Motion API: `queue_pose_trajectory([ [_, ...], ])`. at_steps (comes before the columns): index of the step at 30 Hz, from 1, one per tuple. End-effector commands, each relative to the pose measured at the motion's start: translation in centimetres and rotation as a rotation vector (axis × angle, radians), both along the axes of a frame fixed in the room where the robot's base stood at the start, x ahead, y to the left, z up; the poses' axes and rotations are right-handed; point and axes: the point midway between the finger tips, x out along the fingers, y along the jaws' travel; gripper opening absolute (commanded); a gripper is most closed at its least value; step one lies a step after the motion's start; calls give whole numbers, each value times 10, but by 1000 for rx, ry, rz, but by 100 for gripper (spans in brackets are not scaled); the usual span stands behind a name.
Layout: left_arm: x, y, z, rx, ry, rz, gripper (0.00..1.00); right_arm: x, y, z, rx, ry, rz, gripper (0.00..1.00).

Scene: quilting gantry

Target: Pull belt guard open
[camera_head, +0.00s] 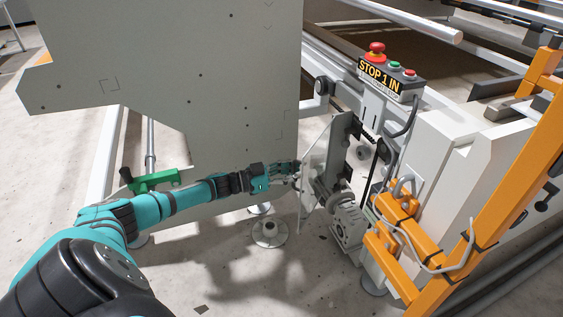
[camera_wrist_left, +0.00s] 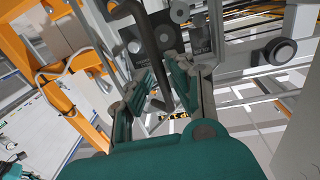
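The belt guard (camera_head: 318,160) is a pale, thin panel standing upright at the left of the belt drive. It is seen at a steep angle and stands out from the pulleys (camera_head: 345,218), which show behind it. My left gripper (camera_head: 295,168) is at the guard's left side, level with its middle. In the left wrist view the two fingers of my left gripper (camera_wrist_left: 168,85) stand on either side of a dark bent bar (camera_wrist_left: 147,42). I cannot tell if they touch it. My right gripper is in neither view.
A large grey panel (camera_head: 200,85) stands behind my left arm. A control box (camera_head: 385,78) with a red stop button sits above the drive. An orange frame (camera_head: 490,190) with grey cables is at the right. Bare floor (camera_head: 235,285) lies below my arm.

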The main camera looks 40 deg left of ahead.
Motion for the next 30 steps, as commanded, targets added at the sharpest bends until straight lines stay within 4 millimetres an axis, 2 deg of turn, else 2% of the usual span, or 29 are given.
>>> queue_pose_trajectory([
  [15,-81,56,-1,2,6,0,20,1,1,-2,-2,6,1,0],
  [21,-94,66,0,2,2,0,20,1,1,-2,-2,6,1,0],
  [29,-95,67,0,1,1,-1,20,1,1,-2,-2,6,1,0],
  [30,-95,67,0,1,1,-1,17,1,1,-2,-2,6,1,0],
])
